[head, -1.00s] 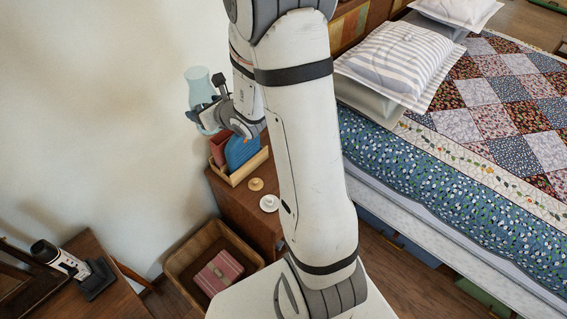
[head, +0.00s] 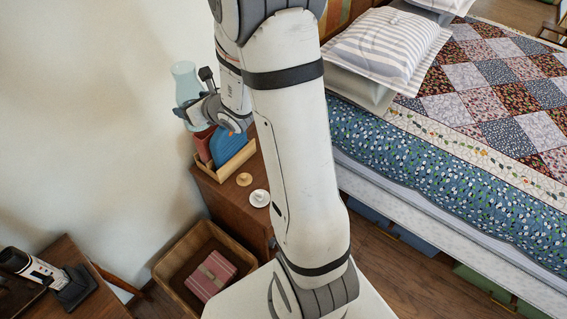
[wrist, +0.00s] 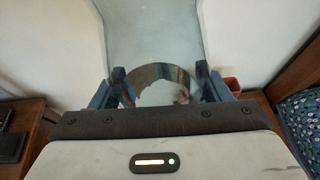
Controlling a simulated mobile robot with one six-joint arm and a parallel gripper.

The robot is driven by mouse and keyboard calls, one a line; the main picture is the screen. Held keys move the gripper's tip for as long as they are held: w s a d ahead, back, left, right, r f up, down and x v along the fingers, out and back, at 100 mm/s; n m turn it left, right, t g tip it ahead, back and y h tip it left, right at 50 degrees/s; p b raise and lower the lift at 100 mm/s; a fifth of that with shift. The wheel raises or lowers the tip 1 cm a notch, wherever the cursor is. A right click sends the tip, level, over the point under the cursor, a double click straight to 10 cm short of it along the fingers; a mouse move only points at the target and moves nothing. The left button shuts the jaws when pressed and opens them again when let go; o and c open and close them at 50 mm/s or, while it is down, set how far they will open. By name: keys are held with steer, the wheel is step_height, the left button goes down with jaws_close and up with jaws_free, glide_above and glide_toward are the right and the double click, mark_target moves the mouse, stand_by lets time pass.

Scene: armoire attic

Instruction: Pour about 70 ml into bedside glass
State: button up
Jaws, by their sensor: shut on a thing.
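A pale blue-green glass carafe (head: 186,82) is held up beside the wall in the head view. My gripper (head: 194,105) is shut on it, and the carafe looks roughly upright. In the wrist view the carafe (wrist: 165,35) fills the top middle between the two dark fingers of my gripper (wrist: 165,92). I cannot tell how much liquid it holds. I cannot make out a bedside glass in either view; my arm hides part of the nightstand (head: 230,190).
On the nightstand stand a wooden holder (head: 232,165) with blue and red items, a tan disc (head: 244,179) and a white disc (head: 259,198). The bed (head: 450,160) is at right.

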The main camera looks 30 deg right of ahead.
steer(key=s+d+f+m+h+b, duration=0.1)
steer(key=d+f+b, duration=0.3)
steer(key=f+b, duration=0.7)
steer(key=s+d+f+m+h+b, duration=0.1)
steer(key=d+f+b, duration=0.4)
steer(key=f+b, duration=0.6)
steer(key=s+d+f+m+h+b, duration=0.1)
steer(key=d+f+b, duration=0.4)
steer(key=f+b, duration=0.7)
steer(key=shift+d+m+t+h+b, duration=0.15)
steer(key=shift+m+t+h+b, duration=0.45)
steer(key=shift+b, duration=7.15)
